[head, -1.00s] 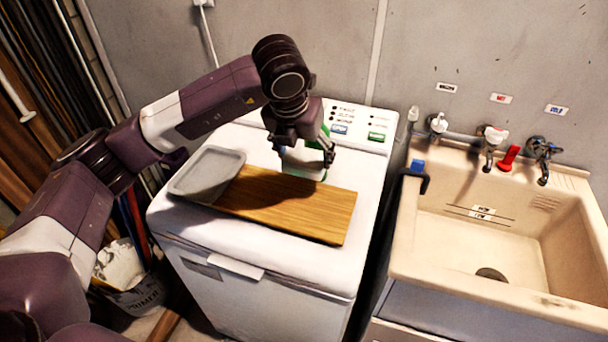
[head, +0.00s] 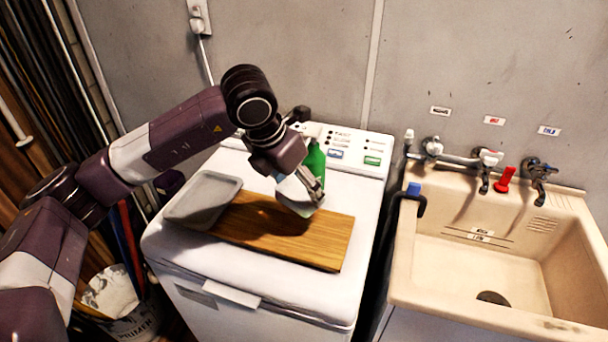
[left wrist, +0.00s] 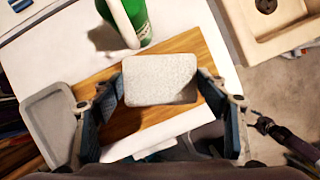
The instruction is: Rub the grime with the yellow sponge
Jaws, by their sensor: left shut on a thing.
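My left gripper (head: 300,190) is shut on a pale, whitish-grey sponge-like block (head: 292,196). In the left wrist view (left wrist: 160,80) the block sits between the two fingers; its face looks speckled, not yellow. The gripper is tilted and holds the block at or just above the wooden board (head: 320,240), near its back edge; I cannot tell if they touch. A darker patch shows on the board left of the block, but I cannot tell grime from shadow. My right gripper is not in view.
The board lies on a white washing machine (head: 175,250). A grey tray (head: 197,195) sits at its left end. A green bottle (head: 317,158) stands close behind the gripper. A beige sink (head: 480,255) is to the right, past a gap.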

